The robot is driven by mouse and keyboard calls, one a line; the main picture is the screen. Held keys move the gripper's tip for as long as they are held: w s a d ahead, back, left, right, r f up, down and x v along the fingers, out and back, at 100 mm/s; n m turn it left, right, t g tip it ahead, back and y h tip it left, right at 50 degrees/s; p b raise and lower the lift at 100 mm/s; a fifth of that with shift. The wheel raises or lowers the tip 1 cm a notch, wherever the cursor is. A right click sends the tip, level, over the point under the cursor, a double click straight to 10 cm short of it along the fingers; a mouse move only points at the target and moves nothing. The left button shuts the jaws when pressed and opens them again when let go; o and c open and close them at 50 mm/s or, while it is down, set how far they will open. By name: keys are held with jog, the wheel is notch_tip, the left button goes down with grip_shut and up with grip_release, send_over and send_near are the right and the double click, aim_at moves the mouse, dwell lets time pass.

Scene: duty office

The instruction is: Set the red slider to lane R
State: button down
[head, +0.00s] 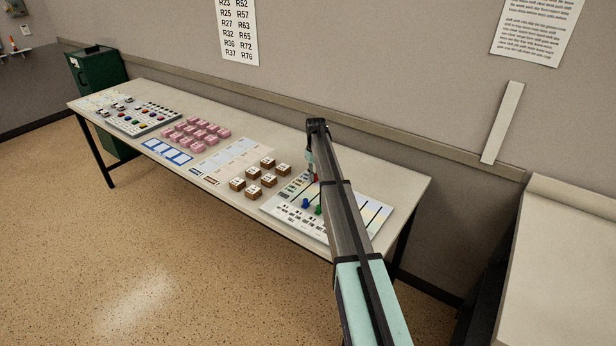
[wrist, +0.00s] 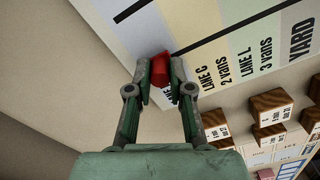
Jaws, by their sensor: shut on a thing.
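The red slider (wrist: 160,69) is a small red knob on the white lane board (wrist: 120,32). In the wrist view my gripper (wrist: 158,77) has its two fingertips on either side of the knob, closed on it. The knob is beside a partly hidden lane label; the labels LANE C and LANE L read clearly to its right. In the head view the red slider (head: 315,177) shows as a small red spot beside my gripper, at the upper part of the board (head: 372,212). My arm covers much of the board there.
A blue knob (head: 305,203) and a green knob (head: 318,209) stand on the same board. Several brown blocks (head: 254,190) stand left of it, with pink blocks (head: 196,131) and a button panel (head: 144,119) farther left. The wall runs behind the table (head: 392,177).

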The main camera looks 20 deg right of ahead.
jog(key=shift+w+d, duration=0.15)
jog(key=shift+w, duration=0.05)
jog(key=c, duration=1)
grip_release()
jog(key=shift+d, duration=0.15)
jog(key=shift+c, duration=0.2)
jog(key=shift+r, duration=0.1)
notch_tip(320, 180, up, 12)
